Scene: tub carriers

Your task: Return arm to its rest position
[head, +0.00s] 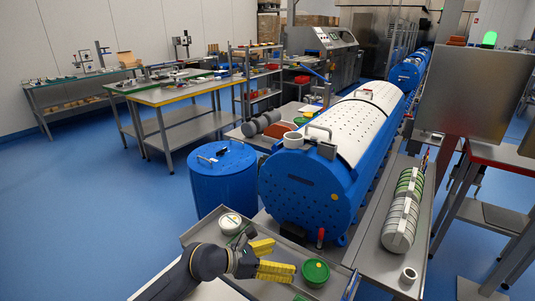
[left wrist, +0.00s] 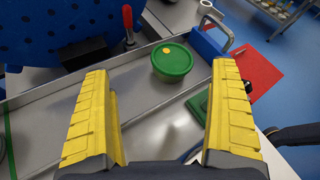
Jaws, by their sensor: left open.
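My left gripper (head: 283,256) is open, its two yellow fingers spread apart over the grey metal tray (head: 192,232) at the front. Nothing is between the fingers. It also shows open in the left wrist view (left wrist: 163,68). A green-lidded tub (head: 315,271) stands in the tray just right of the fingertips in the head view. In the left wrist view the same tub (left wrist: 172,62) is beyond the fingers, untouched. A white-lidded tub (head: 230,222) stands behind the left wrist. My right gripper is in neither view.
A large blue drum machine (head: 290,200) rises behind the tray, with a blue barrel (head: 222,175) to its left. A red sheet (left wrist: 255,72) is right of the tray in the left wrist view. Blue floor is open at left.

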